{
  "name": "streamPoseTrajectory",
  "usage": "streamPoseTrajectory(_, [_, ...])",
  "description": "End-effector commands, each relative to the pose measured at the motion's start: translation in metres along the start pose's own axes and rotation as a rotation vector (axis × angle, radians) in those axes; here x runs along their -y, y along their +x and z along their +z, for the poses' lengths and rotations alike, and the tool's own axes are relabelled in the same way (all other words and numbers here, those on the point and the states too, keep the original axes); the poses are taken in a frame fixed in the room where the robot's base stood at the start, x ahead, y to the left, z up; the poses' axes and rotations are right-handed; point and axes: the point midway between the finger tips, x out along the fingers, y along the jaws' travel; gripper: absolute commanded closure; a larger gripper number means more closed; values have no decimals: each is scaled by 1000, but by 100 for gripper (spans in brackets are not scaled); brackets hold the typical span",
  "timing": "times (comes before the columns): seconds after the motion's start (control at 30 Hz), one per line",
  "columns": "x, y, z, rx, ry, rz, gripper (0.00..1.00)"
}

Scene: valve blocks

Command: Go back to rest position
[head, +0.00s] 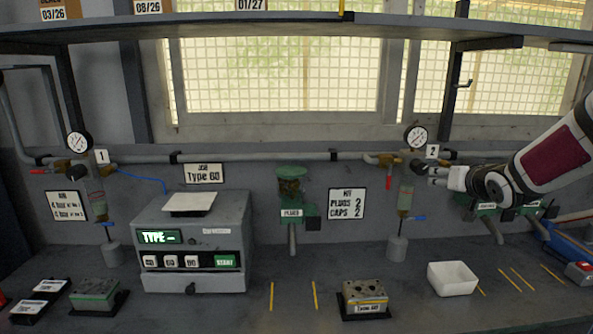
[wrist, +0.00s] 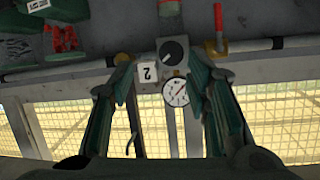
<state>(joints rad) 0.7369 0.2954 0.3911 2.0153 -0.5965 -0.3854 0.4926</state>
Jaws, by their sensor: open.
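My gripper (head: 440,175) is at the right in the head view, in front of the wall pipe and close to the gauge labelled 2. In the wrist view, my gripper (wrist: 170,85) has its two fingers spread wide with nothing held between them. The gauge (wrist: 177,92), a dark knob (wrist: 174,52) and the label 2 (wrist: 146,73) show between and behind the fingers. The same gauge (head: 416,136) shows in the head view just left of and above my gripper. Whether the fingers touch the fittings cannot be told.
A grey machine (head: 192,250) stands on the bench at left. A shelf (head: 290,28) spans above.

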Motion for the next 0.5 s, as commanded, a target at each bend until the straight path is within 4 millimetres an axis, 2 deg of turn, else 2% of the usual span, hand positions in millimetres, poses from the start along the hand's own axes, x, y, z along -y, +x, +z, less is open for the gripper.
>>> streamPoseTrajectory(0.03, [15,-16,-2,31,-38,24,56])
streamPoseTrajectory(0.27, [54,-98,12,200,-146,140,56])
streamPoseTrajectory(0.5, [86,-202,48,375,-188,185,56])
